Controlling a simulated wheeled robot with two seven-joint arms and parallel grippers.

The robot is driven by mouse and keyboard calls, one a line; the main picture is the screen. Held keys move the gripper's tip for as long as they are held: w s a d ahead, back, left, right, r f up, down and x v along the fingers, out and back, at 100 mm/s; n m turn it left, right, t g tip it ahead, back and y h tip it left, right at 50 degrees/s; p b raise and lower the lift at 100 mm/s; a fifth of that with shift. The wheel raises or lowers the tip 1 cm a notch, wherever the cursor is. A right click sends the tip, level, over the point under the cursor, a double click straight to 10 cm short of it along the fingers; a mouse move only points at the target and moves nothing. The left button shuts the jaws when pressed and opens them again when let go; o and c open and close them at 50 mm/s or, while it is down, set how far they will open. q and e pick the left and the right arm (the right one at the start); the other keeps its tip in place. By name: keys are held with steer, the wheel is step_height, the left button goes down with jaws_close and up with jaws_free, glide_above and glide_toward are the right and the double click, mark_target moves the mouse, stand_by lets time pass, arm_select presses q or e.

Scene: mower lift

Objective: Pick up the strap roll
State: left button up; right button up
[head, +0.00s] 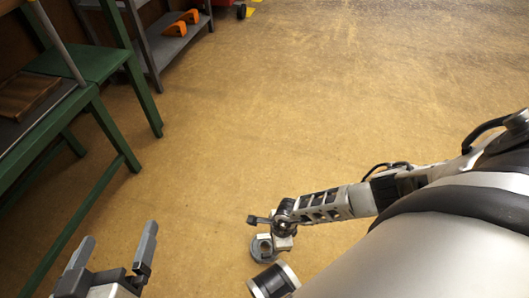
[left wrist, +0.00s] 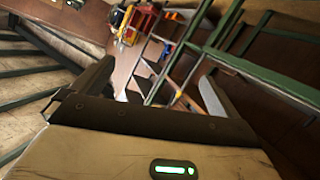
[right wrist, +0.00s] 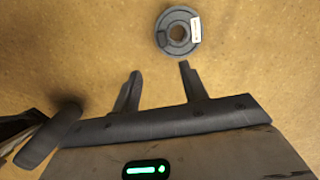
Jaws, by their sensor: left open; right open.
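The strap roll (right wrist: 178,49) is a dark grey ring with a central hole and a white label. It lies flat on the tan floor, just beyond the fingertips in the right wrist view. My right gripper (right wrist: 160,68) is open and empty, pointing at the roll and apart from it in the picture. In the head view the roll (head: 258,250) shows at the lower middle, partly hidden by my right gripper. My left gripper (head: 118,245) is open and empty at the lower left of the head view. Its spread fingers also show in the left wrist view (left wrist: 157,70).
A green-framed bench (head: 100,125) stands along the left. A grey shelf (head: 178,40) holding orange items (head: 175,28) is behind it. Something red (head: 228,3) shows at the top edge. The middle of the floor (head: 280,110) is clear.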

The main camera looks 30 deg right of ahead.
steer(key=f+b, duration=0.1)
steer(key=f, duration=0.1)
steer(key=f+b, duration=0.2)
steer(key=a+f+b, duration=0.1)
steer(key=f, duration=0.1)
steer(key=shift+w+f, duration=0.25)
steer(key=shift+f, duration=0.15)
step_height(320, 180, down, 2)
steer(key=shift+w+a+b, duration=0.1)
steer(key=shift+b, duration=0.95)
steer(key=shift+f+b, duration=0.3)
steer(key=f+b, duration=0.2)
steer(key=f, duration=0.1)
steer(key=f+b, duration=0.1)
steer(key=b, duration=0.1)
steer(key=shift+w+a+f, duration=0.15)
steer(key=shift+w+a, duration=0.15)
steer(key=shift+w, duration=0.1)
steer(key=shift+f, duration=0.1)
arm_select(q)
step_height(320, 180, up, 13)
steer(key=m+t+h, duration=0.5)
steer(key=m+h, duration=0.4)
steer(key=shift+w+d+f+t+h, duration=0.2)
steer(key=shift+w+d+t+h, duration=0.1)
steer(key=shift+w+t, duration=0.1)
arm_select(e)
steer(key=shift+w, duration=0.1)
jaws_close()
